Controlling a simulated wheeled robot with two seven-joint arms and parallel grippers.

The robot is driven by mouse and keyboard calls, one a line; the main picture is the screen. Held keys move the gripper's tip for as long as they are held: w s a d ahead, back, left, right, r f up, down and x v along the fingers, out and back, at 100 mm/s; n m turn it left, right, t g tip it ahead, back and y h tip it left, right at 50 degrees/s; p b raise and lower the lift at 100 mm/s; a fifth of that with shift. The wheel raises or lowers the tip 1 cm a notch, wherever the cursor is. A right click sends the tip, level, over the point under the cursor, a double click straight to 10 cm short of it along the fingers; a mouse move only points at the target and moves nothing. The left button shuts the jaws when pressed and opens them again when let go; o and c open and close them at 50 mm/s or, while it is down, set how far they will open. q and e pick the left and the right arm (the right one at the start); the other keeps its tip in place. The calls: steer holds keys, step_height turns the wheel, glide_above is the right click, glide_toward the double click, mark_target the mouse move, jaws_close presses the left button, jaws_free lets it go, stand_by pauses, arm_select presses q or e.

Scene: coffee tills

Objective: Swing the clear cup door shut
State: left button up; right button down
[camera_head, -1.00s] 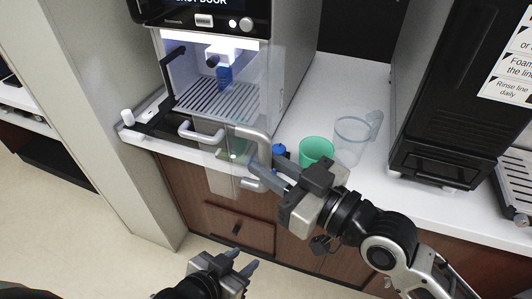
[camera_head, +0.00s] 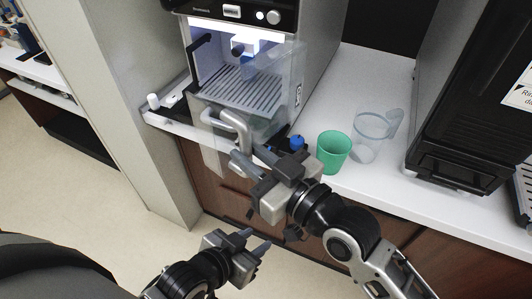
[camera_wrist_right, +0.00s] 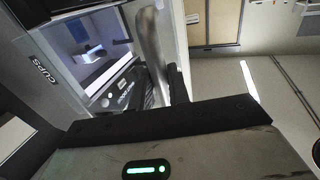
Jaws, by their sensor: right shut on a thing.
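The clear cup door (camera_head: 214,155) stands open in front of the lit bay of the coffee machine (camera_head: 240,90). A curved grey handle (camera_head: 239,122) is at the door. My right gripper (camera_head: 246,160) is shut on this handle, below the bay. In the right wrist view the handle (camera_wrist_right: 149,45) rises between the fingers, and the lit bay shows behind it. The fingers hide part of the grip. My left gripper (camera_head: 254,242) is open and empty, lower down, in front of the cabinet and apart from the door.
A green cup (camera_head: 334,152) and a clear cup (camera_head: 369,135) stand on the white counter right of the machine. A small blue-topped item (camera_head: 297,142) is beside my right gripper. A black machine (camera_head: 465,110) stands at the right.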

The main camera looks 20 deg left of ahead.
mark_target(203, 137)
steer(key=shift+s+a+f, duration=0.1)
steer(key=shift+a, duration=0.7)
steer(key=shift+s+a+f, duration=0.1)
steer(key=shift+a, duration=0.7)
steer(key=shift+s+a+x, duration=0.1)
steer(key=shift+s+x, duration=0.1)
steer(key=shift+x, duration=0.8)
steer(key=shift+s+a+x, duration=0.1)
steer(key=shift+s+x, duration=0.15)
steer(key=shift+x, duration=0.75)
steer(key=shift+s+a+x, duration=0.1)
steer(key=shift+s+x, duration=0.1)
steer(key=shift+x, duration=0.8)
steer(key=shift+r, duration=0.1)
steer(key=c, duration=1.3)
jaws_free()
steer(key=shift+o, duration=0.2)
